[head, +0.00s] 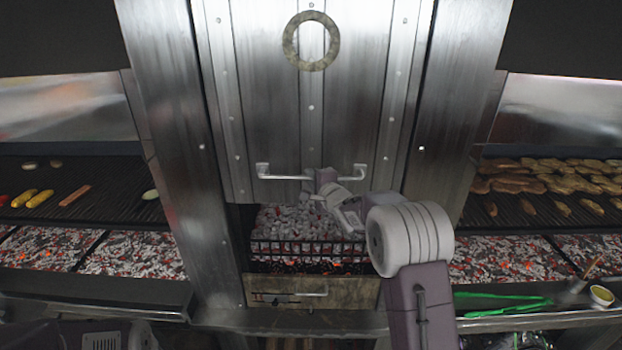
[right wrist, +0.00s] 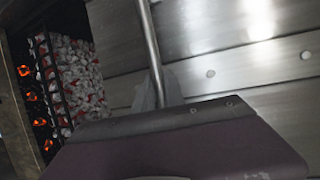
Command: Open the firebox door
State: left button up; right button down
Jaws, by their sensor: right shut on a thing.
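The firebox door (head: 270,115) is a tall riveted steel panel in the middle of the head view. Its lower edge stands above a basket of glowing coals, so the firebox opening shows beneath it. A horizontal bar handle (head: 285,177) crosses the door near its lower edge. My right gripper (head: 322,180) is shut on the handle, right of its middle. In the right wrist view the handle (right wrist: 150,45) runs down between my fingers, which are partly hidden by the gripper body. My left gripper is not in view.
The coal basket (head: 310,250) sits below the door, above a lower panel with a small handle (head: 300,293). Grills with food (head: 80,205) flank the firebox on both sides.

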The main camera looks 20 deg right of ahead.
jog(key=shift+r, duration=0.15)
jog(key=c, duration=1.5)
grip_release()
jog(key=shift+o, duration=0.5)
jog(key=shift+s+f+b, duration=0.2)
jog(key=shift+s+b, duration=0.1)
jog(key=shift+b, duration=0.1)
jog(key=b+v, duration=0.3)
jog(key=v, duration=0.5)
jog(key=shift+s, duration=0.25)
jog(key=shift+d+r, duration=0.1)
jog(key=shift+r, duration=0.05)
